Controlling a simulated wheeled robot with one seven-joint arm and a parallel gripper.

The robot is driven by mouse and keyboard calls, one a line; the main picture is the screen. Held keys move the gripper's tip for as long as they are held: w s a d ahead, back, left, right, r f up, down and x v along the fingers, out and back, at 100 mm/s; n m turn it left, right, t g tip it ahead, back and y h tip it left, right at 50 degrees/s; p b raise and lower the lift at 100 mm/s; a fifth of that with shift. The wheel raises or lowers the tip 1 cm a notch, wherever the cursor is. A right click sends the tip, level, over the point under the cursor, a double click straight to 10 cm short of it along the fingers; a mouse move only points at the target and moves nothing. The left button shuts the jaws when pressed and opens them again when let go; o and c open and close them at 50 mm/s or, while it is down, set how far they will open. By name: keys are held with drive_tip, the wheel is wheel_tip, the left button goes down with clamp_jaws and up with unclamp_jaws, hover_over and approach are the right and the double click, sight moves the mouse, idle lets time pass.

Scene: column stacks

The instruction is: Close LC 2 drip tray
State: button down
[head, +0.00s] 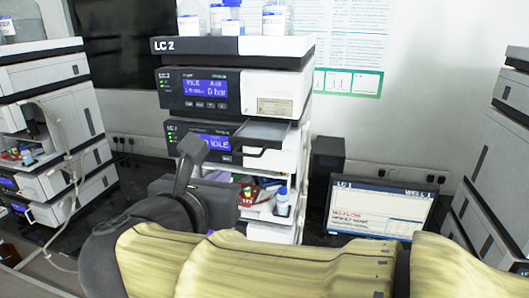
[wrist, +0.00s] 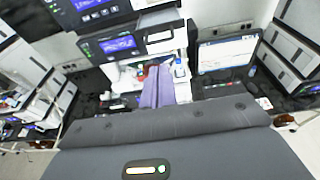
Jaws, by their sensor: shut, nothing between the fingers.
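The LC 2 stack (head: 235,48) stands at the middle of the bench, with its name on the top unit. The grey drip tray (head: 268,131) sticks out from the front of its second unit, right of the blue IDLE screen, with a dark handle at its front. It also shows in the wrist view as a pale tray (wrist: 158,19). My gripper (head: 192,147) is shut and empty, left of the tray handle in the head view. In the wrist view its two fingers (wrist: 158,72) lie together, below the tray in the picture. I see no contact with the tray.
Bottles (head: 226,18) stand on top of the stack. An open lower bay holds a small bottle (head: 282,202) and red parts. A monitor (head: 378,210) stands at right. Other stacks stand at left (head: 55,120) and right (head: 500,160). My arm covers the lower foreground.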

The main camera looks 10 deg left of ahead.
drive_tip(key=p, duration=0.6)
approach(263, 135)
drive_tip(key=s, duration=0.4)
drive_tip(key=s+a, duration=0.1)
drive_tip(key=s, duration=0.1)
drive_tip(key=shift+s+f, duration=0.2)
drive_tip(key=shift+f, duration=0.05)
drive_tip(key=shift+w+f, duration=0.3)
drive_tip(key=shift+w, duration=0.25)
drive_tip(key=shift+w+d+f+b, duration=0.1)
drive_tip(key=shift+w+b, duration=0.35)
drive_tip(key=shift+w, duration=0.05)
drive_tip(key=r+b+x, duration=0.1)
drive_tip(key=x, duration=0.3)
drive_tip(key=r+b+x, duration=0.1)
drive_tip(key=b+x, duration=0.1)
drive_tip(key=x, duration=0.2)
drive_tip(key=b+x, duration=0.2)
drive_tip(key=x, duration=0.2)
drive_tip(key=shift+w+d+r, duration=0.3)
drive_tip(key=shift+w+r, duration=0.05)
drive_tip(key=shift+w, duration=0.9)
drive_tip(key=shift+r, duration=0.25)
